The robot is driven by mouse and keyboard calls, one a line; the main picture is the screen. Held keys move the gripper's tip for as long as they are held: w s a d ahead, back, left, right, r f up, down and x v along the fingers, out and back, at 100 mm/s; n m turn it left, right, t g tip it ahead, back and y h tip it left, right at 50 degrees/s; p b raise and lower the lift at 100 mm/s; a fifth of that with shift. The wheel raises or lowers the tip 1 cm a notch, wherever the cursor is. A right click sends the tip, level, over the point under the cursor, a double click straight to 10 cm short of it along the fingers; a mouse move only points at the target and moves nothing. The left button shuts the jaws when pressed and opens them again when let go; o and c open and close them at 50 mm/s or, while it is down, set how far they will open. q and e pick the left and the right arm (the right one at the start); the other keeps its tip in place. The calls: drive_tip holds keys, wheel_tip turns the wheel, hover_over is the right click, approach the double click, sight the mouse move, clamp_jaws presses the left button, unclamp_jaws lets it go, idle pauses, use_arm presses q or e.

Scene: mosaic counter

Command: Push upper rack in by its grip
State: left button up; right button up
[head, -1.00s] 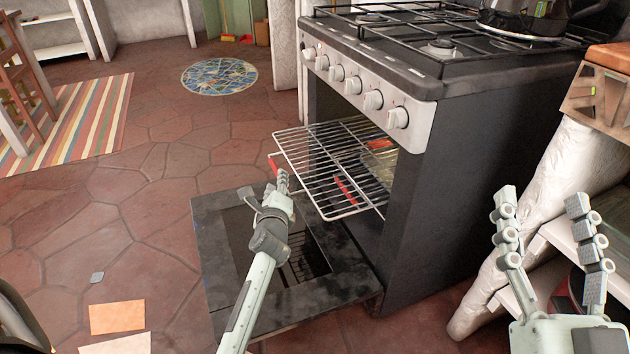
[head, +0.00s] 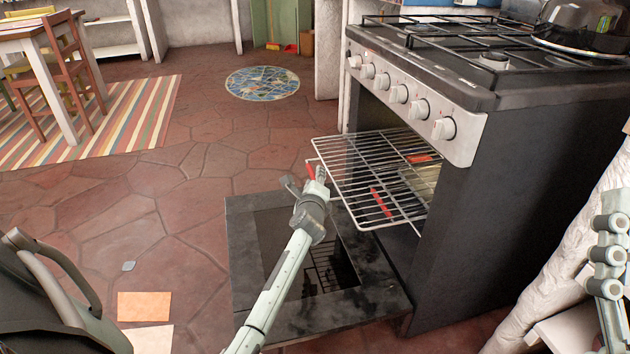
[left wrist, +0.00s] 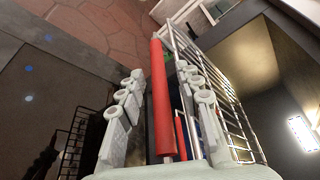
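The upper rack (head: 350,160) is a white wire rack sticking out of the open oven, with a red grip (head: 309,169) on its front edge. In the left wrist view the red grip (left wrist: 162,95) runs lengthwise between my left gripper's fingers. My left gripper (head: 318,180) is at the rack's front edge. Its fingers (left wrist: 162,75) are apart on either side of the grip, with a small gap showing. My right gripper (head: 609,262) shows only partly at the right edge, away from the oven; its opening is cut off.
The black oven door (head: 245,250) is folded down below the rack. A second red bar (head: 381,203) shows through the rack's wires. Knobs (head: 398,93) line the oven front above. A dark object with a handle (head: 55,275) stands at lower left; open floor lies left of the door.

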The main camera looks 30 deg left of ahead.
use_arm(q)
clamp_jaws()
